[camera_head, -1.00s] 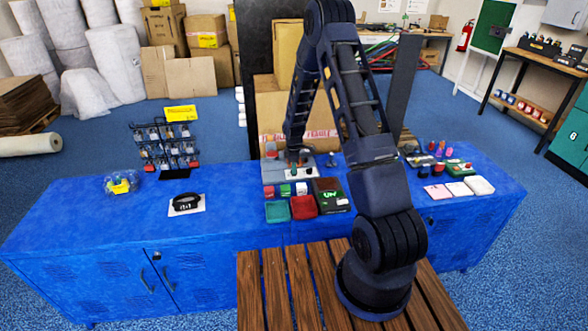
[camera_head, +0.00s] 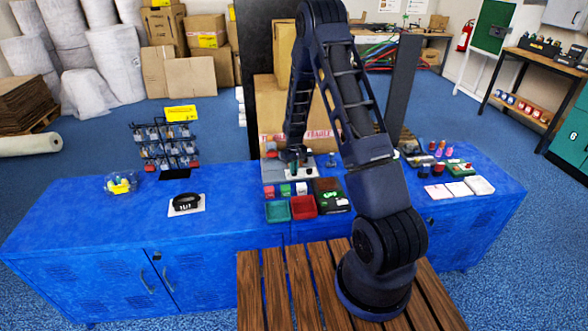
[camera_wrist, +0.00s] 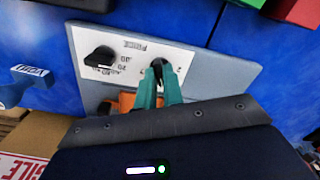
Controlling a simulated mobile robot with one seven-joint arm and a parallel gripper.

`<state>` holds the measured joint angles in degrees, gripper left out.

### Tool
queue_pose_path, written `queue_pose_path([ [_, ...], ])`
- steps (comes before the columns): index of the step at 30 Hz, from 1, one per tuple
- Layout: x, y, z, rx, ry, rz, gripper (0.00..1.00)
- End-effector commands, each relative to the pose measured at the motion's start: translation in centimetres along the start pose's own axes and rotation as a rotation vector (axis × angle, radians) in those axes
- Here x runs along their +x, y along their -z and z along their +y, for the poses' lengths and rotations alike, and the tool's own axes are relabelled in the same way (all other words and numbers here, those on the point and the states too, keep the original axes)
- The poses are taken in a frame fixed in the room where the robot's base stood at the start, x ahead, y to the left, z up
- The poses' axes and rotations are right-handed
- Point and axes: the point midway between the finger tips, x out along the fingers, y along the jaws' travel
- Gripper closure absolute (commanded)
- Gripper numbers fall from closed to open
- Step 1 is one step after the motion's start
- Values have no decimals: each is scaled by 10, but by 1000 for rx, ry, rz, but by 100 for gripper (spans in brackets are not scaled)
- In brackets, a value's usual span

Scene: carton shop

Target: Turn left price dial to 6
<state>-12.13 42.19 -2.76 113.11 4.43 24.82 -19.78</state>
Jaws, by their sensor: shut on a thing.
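The price panel (camera_wrist: 88,70) has a white face with upside-down PRICE lettering in the wrist view. Two black dials sit on it. The dial at the right of that view (camera_wrist: 158,63) is between the green fingertips of my gripper (camera_wrist: 160,72), which is shut on it. Seen upside down, this is the panel's left dial. The other dial (camera_wrist: 101,58) stands free, with small numbers beside it. The number at the held dial's pointer is hidden or too small to read. In the head view my gripper (camera_head: 293,163) is down on the grey panel (camera_head: 325,172).
A green tray (camera_head: 277,211), a red tray (camera_head: 303,207) and a dark box (camera_head: 328,193) lie in front of the panel. A black stamp (camera_head: 186,202) and a wire rack (camera_head: 166,147) stand to the left. Several small bottles and pads are to the right.

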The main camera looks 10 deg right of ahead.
Motion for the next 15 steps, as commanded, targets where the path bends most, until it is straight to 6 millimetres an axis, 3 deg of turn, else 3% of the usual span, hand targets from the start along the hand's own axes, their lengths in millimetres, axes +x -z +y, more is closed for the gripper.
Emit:
queue_pose_path([
  [15, -1, 1, 0, 489, -1, 2, 100],
])
